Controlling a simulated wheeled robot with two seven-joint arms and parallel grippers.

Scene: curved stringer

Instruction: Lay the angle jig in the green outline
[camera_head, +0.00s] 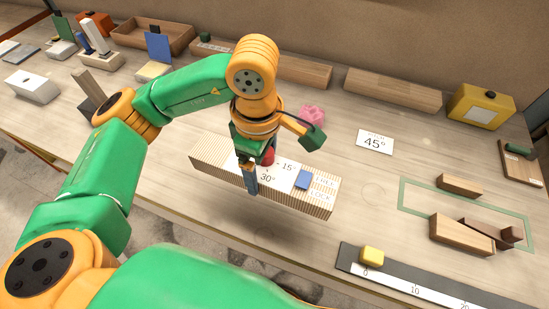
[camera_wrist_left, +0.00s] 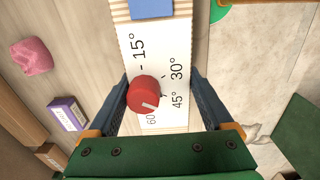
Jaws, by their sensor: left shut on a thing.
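The angle jig (camera_head: 220,161) is a long striped block with a white scale plate, a red knob and a blue lock piece. My left gripper (camera_head: 251,175) is shut across its middle, with a finger on each side. A shadow on the table below suggests the jig is held above the surface. The wrist view shows the scale plate and red knob (camera_wrist_left: 143,94) between the fingers. The green outline (camera_head: 401,194) is on the table at the right, apart from the jig. My right gripper is not in view.
Wooden blocks (camera_head: 461,234) (camera_head: 460,184) and a dark brown bracket (camera_head: 506,235) stand at the outline. A ruler strip (camera_head: 412,285) with a yellow block (camera_head: 372,256) lies in front. A pink object (camera_head: 313,113) is behind the jig.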

